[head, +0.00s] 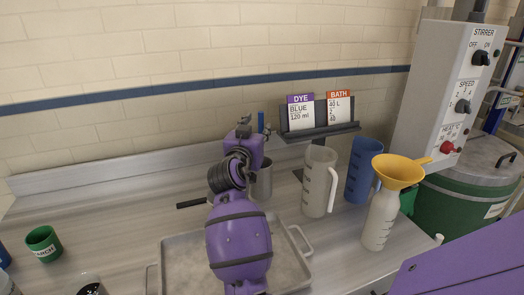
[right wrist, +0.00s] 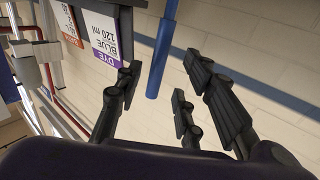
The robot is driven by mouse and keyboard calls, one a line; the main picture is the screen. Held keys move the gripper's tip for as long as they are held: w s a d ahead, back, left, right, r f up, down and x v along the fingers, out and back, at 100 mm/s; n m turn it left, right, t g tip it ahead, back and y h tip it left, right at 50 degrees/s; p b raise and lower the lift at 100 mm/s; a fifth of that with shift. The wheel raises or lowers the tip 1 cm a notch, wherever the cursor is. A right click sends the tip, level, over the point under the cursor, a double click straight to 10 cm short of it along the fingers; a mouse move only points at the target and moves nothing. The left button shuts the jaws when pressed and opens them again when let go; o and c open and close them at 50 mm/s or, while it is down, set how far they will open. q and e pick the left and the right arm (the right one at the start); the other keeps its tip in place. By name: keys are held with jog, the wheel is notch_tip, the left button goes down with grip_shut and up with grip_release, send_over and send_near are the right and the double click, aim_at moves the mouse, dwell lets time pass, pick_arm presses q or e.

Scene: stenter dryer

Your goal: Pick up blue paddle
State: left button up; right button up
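The blue paddle shows in the head view as a short blue upright piece (head: 261,122) just right of my right gripper (head: 245,128); its lower part is hidden. In the right wrist view the paddle is a long blue rod (right wrist: 164,50) whose end appears in the gap between the spread black fingers of my right gripper (right wrist: 155,105). The fingers are apart from the rod on both sides in the picture, and the gripper is open. I cannot tell how deep the rod lies between them. My left gripper is not in view.
A metal container (head: 263,183) stands partly hidden behind my right arm. A sign holder (head: 320,132), white jug (head: 319,182), blue jug (head: 361,170) and bottle with yellow funnel (head: 381,218) stand to the right. A tray (head: 180,255) is below; a green cup (head: 43,244) is left.

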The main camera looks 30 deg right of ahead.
aim_at(260, 125)
jog(key=x, duration=0.2)
jog(key=shift+w+d+r, duration=0.1)
jog(key=shift+d+r, duration=0.15)
jog(key=shift+d, duration=0.15)
jog(key=shift+w+d+f, duration=0.2)
jog(key=shift+w+d, duration=0.1)
jog(key=shift+d, duration=0.05)
grip_shut()
jog(key=shift+r, duration=0.1)
